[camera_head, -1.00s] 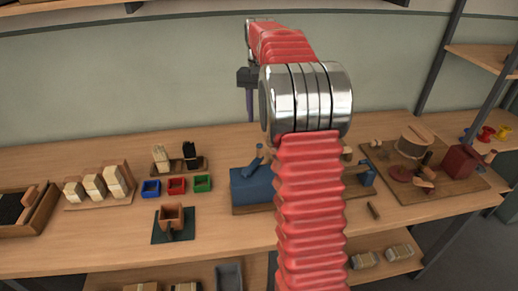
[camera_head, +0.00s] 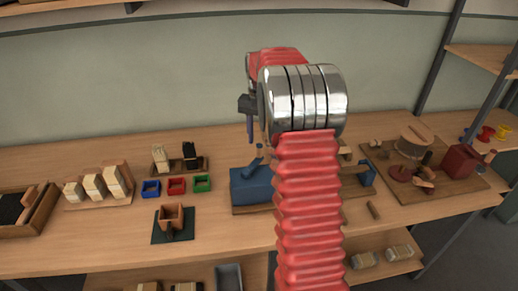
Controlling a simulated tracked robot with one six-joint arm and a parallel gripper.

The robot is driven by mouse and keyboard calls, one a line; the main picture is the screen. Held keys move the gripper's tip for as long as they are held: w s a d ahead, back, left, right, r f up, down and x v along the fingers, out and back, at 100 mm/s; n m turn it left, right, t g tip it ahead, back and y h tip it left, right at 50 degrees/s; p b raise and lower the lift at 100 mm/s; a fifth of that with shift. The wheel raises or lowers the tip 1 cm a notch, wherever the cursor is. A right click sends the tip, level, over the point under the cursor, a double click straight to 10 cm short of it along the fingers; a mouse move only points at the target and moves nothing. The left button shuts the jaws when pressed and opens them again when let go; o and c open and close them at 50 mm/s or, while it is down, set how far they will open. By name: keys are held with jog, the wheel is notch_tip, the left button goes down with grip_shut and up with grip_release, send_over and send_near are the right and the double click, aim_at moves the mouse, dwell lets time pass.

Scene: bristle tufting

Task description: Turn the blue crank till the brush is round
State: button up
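A blue machine block (camera_head: 250,186) stands on a wooden base at the middle of the bench. A small blue handle (camera_head: 258,158) rises from its top; I cannot tell whether it is the crank. Another blue part (camera_head: 367,172) shows right of my arm, at the other end of the base. My red arm hides the middle of the machine, and I cannot make out the brush. My gripper (camera_head: 250,138) points down just above and behind the small blue handle in the picture. Its fingers are thin and seen edge-on, so their opening does not show. I see nothing held.
Blue, red (camera_head: 177,186) and green bins stand left of the machine, with bristle bundles (camera_head: 93,186) further left. A small brown hopper (camera_head: 171,216) is in front. A board (camera_head: 432,187) with a drum and a red block is at the right. A short brown peg (camera_head: 374,210) lies nearby.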

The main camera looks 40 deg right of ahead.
aim_at(259, 145)
jog(key=shift+f, duration=2.5)
jog(key=shift+c, duration=0.4)
grip_shut()
